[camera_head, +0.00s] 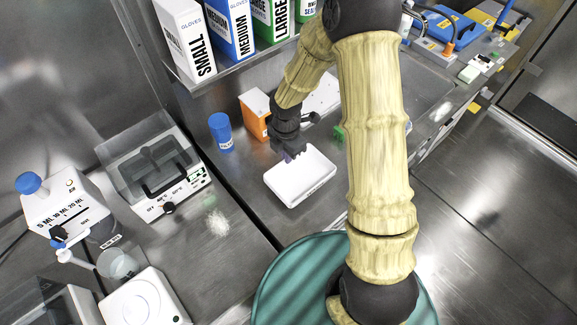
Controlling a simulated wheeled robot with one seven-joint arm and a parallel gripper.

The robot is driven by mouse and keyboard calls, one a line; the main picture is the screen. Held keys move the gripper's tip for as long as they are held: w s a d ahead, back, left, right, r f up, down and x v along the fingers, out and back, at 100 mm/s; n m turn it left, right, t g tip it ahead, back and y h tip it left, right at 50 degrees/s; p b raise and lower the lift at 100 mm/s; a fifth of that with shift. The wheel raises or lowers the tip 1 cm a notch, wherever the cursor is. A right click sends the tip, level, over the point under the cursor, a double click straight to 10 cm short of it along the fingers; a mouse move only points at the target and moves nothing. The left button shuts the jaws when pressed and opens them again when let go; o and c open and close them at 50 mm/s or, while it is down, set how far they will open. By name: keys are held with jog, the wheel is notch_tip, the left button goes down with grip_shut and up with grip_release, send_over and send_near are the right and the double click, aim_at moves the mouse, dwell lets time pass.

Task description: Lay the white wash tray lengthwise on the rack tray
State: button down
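The white wash tray (301,178) is a shallow rectangular tray with an empty inside, on or just above the steel bench right of centre. My gripper (290,154) points down at the tray's far left rim and overlaps it in the picture. The fingers are small and dark, so I cannot tell whether they grip the rim or whether they are open. A white flat piece (324,96) lies behind my arm, partly hidden; I cannot tell whether it is the rack tray.
A blue-lidded cup (221,132) and an orange box (255,115) stand behind the tray. Glove boxes (230,28) line the shelf above. A clear-lidded device (155,169) stands left. Bench around the tray's left and front is bare.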

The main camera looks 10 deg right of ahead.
jog(key=shift+f, duration=0.5)
jog(key=shift+d, duration=0.2)
jog(key=shift+s+a+f, duration=0.1)
jog(key=shift+a+f, duration=0.05)
jog(key=shift+f, duration=0.7)
jog(key=shift+s+a+f, duration=0.1)
jog(key=shift+f, duration=0.7)
jog(key=shift+w+d+f, duration=0.1)
jog(key=shift+d+f, duration=0.05)
jog(key=shift+f, duration=0.05)
jog(key=shift+f, duration=0.2)
jog(key=c, duration=1.6)
grip_release()
jog(key=shift+c, duration=0.2)
